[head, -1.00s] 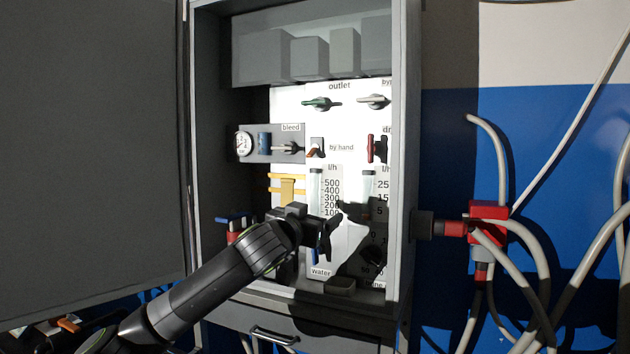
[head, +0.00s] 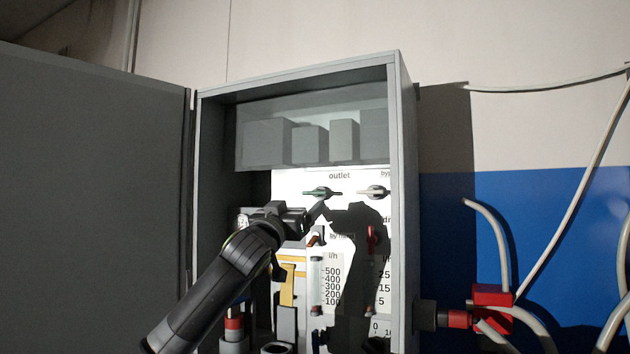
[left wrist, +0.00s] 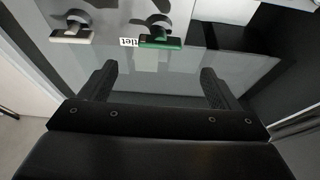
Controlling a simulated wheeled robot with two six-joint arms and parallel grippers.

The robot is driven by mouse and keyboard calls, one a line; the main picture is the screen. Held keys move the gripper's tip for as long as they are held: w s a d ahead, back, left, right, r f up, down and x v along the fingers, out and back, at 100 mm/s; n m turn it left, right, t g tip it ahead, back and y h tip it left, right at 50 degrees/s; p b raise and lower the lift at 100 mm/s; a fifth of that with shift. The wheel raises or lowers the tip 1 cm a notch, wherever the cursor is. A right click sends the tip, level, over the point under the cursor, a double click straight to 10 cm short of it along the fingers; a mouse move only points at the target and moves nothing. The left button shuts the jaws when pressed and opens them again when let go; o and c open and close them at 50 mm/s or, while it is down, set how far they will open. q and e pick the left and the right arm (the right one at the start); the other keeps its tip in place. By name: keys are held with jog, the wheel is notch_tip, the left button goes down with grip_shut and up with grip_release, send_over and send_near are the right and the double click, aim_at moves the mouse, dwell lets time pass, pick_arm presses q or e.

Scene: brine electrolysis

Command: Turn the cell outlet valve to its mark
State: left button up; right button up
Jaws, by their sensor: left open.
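The outlet valve (head: 316,192) has a green handle that lies about level under the "outlet" label on the white panel. In the left wrist view the green handle (left wrist: 160,42) lies crosswise beyond the gap between my fingertips. My left gripper (head: 318,214) is just below the outlet valve in the head view, open and with nothing between its fingers (left wrist: 158,84). I see clear space between the fingers and the handle in the wrist view, so they look apart. The valve's mark cannot be made out. My right gripper is not in view.
A pale-handled valve (head: 374,191) sits right of the outlet valve, near the cabinet's right wall (head: 408,200). A red handle (head: 371,239) and flow tubes (head: 317,285) are lower down. Grey boxes (head: 310,145) hang above. An open door (head: 90,200) stands left.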

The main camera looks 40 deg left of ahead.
aim_at(312, 192)
pick_arm(q)
jog(key=p+x, duration=0.6)
jog(key=x, duration=0.3)
jog(key=shift+d+r, duration=0.1)
jog(key=shift+r, duration=0.05)
jog(key=shift+p+x, duration=0.65)
jog(key=shift+x, duration=0.25)
